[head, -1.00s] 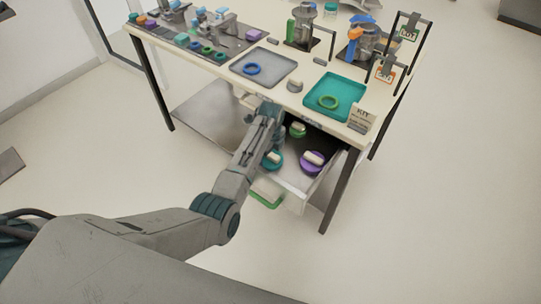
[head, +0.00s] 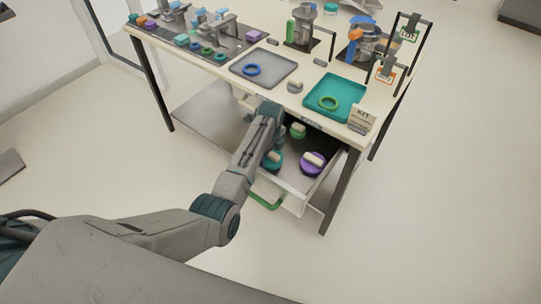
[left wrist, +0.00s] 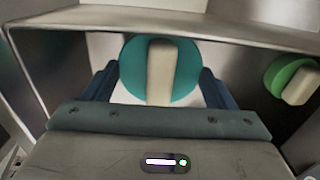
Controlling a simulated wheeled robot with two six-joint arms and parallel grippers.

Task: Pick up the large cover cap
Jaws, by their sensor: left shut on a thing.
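A teal round cap (head: 273,161) with a cream grip bar lies in the open drawer, partly behind my left arm in the head view. In the left wrist view the teal cap (left wrist: 188,72) fills the middle. My left gripper (left wrist: 158,72) has one dark blue finger on each side of its disc and is shut on it. A purple cap (head: 306,168) with a cream bar lies to its right in the drawer. A smaller green cap (head: 298,131) lies farther back. It also shows at the right of the left wrist view (left wrist: 278,75). My right gripper is not in view.
The drawer (head: 294,195) stands open under the table (head: 215,68), with its walls close around the caps. On top are a grey tray (head: 281,79) with a blue ring, a teal tray (head: 348,87) with a green ring, and a KIT sign (head: 362,116). The floor in front is clear.

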